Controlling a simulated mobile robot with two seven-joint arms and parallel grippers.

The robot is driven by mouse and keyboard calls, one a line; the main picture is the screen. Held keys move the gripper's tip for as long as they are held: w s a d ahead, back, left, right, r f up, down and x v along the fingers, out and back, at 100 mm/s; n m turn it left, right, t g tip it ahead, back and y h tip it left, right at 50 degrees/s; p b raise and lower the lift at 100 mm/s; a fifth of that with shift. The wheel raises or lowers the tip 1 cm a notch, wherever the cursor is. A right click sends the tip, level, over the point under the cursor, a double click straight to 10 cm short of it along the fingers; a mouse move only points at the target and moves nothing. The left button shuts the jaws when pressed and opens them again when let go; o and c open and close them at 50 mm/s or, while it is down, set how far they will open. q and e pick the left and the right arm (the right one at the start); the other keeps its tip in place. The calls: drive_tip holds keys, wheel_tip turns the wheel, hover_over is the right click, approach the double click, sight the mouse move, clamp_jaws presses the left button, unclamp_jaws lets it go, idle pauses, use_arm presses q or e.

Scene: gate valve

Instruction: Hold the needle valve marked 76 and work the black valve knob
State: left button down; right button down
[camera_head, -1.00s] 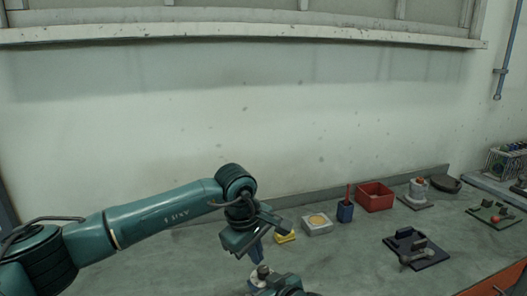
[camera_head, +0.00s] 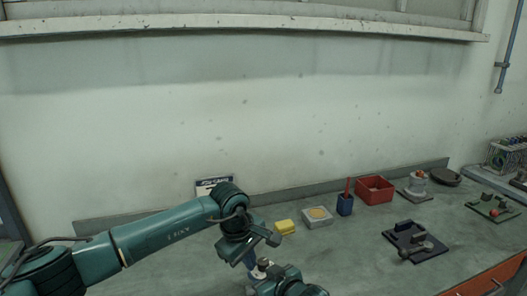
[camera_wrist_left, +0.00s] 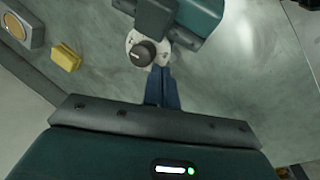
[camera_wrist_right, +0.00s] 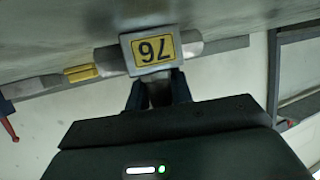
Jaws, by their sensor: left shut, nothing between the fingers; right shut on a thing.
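The needle valve marked 76 shows its yellow number plate (camera_wrist_right: 153,49), upside down, in the right wrist view. My right gripper (camera_wrist_right: 158,88) is shut on the valve's body just below the plate. The black valve knob (camera_wrist_left: 146,52) sits on a pale round disc (camera_wrist_left: 133,40) in the left wrist view. My left gripper (camera_wrist_left: 161,72) is shut and empty, its blue fingertips beside the disc's edge close to the knob; I cannot tell whether they touch. In the head view the valve (camera_head: 263,266) is small and partly hidden between my two grippers.
Behind the valve on the grey bench are a yellow block (camera_head: 285,227), a pale square block (camera_head: 317,217), a blue holder (camera_head: 345,205) and a red bin (camera_head: 375,190). A dark fixture (camera_head: 415,242) lies at right. The bench between is clear.

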use_arm(q)
drive_tip(key=shift+w+d, duration=0.1)
drive_tip(key=shift+d, duration=0.25)
use_arm(e)
drive_tip(key=shift+a+r, duration=0.1)
drive_tip(key=shift+r, duration=0.05)
idle(0.6)
use_arm(q)
drive_tip(key=shift+s+d, duration=0.2)
drive_tip(key=shift+s, duration=0.1)
drive_tip(key=shift+s+d, duration=0.35)
drive_tip(key=shift+d, duration=0.2)
use_arm(e)
drive_tip(key=shift+a, duration=0.1)
use_arm(q)
drive_tip(key=shift+s+a, duration=0.1)
drive_tip(key=shift+s+a+r, duration=0.1)
drive_tip(key=shift+s+a, duration=0.05)
drive_tip(key=shift+s, duration=0.1)
wheel_tip(320, 180, up, 6)
drive_tip(key=shift+w+a+f, duration=0.1)
idle(0.5)
